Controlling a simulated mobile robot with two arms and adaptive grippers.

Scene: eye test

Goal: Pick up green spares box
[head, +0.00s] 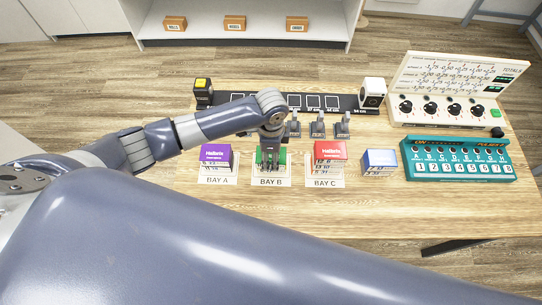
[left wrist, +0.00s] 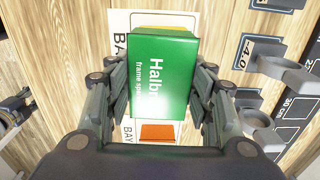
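The green spares box (head: 282,158) is at BAY B in the head view. My left gripper (head: 270,163) is above and around it, hiding its middle. In the left wrist view the green box (left wrist: 162,75) shows its top with white lettering, between the two fingers of my left gripper (left wrist: 161,95). The fingers lie close along both sides. The box top hides their inner faces, so I cannot tell whether they touch it. I cannot tell whether the box is off its card. A dark jointed part at the wrist view's left edge may be my right gripper (left wrist: 17,108).
A purple box (head: 215,153) stands left at BAY A, a red box (head: 330,151) right at BAY C. A blue-and-white box (head: 379,161) lies further right, near a teal button panel (head: 458,160). Grey upright pieces (head: 318,127) stand behind. The table front (head: 400,215) is bare.

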